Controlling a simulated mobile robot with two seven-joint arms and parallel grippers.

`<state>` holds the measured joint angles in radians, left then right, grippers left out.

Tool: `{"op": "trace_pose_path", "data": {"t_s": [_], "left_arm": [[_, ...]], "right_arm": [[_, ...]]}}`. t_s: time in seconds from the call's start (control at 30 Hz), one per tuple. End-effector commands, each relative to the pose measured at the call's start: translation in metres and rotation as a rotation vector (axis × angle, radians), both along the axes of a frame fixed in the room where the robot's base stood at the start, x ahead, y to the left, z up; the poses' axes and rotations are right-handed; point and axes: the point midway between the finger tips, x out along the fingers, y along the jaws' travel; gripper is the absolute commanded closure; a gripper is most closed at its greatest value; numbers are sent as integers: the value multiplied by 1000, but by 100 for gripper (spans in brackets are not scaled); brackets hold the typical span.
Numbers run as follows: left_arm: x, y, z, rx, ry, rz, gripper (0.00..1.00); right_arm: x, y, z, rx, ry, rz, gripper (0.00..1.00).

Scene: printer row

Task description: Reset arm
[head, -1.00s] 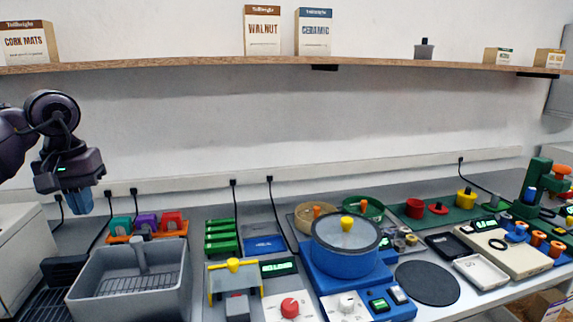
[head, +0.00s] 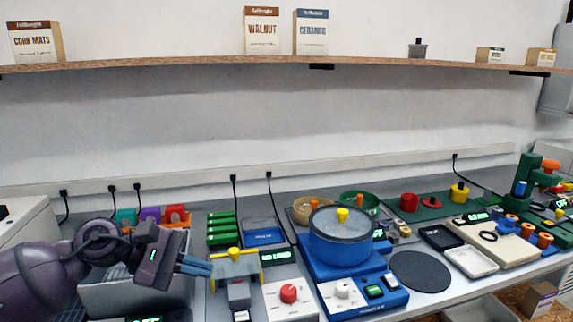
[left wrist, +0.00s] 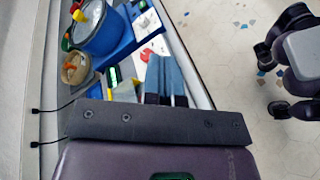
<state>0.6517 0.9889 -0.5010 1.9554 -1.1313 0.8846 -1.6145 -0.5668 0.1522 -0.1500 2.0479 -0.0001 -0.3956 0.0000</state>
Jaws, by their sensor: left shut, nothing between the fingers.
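My left gripper (head: 196,267) reaches in from the left in the head view, low over the counter. Its blue fingers are shut and empty, pointing right toward the grey and yellow device (head: 236,276). The same fingers show in the left wrist view (left wrist: 165,76), close together with nothing between them. The left arm hides much of the grey sink bin (head: 185,290) behind it. My right gripper does not show in the head view.
A blue pot (head: 340,240) with a yellow knob stands on a blue base right of the gripper. A red-knob panel (head: 290,297) and a round dark mat (head: 422,271) lie on the counter. The shelf (head: 200,64) runs above. Open floor (left wrist: 235,50) shows in the wrist view.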

Motion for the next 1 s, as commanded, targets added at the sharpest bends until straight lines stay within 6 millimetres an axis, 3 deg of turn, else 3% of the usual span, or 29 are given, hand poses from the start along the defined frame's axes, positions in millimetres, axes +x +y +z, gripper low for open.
{"op": "trace_pose_path", "data": {"t_s": [0.1,0.2,0.33,0.47,0.57,0.77,0.97,1.0], "left_arm": [[-9,-19,1,-257,194,136,100],[-12,-23,4,-470,378,258,100],[-11,-17,5,-746,630,415,100],[-10,1,-4,-1021,895,575,100],[-11,21,-19,-1235,1100,698,100],[-27,68,-67,-1676,1495,949,100],[-70,110,-133,-2146,1836,1210,100],[-82,117,-147,2167,-1826,-1221,100]], "right_arm": [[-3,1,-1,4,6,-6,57],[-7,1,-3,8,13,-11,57],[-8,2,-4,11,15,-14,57],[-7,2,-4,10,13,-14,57],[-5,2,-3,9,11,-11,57],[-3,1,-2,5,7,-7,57],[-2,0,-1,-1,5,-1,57],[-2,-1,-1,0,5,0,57]]}}
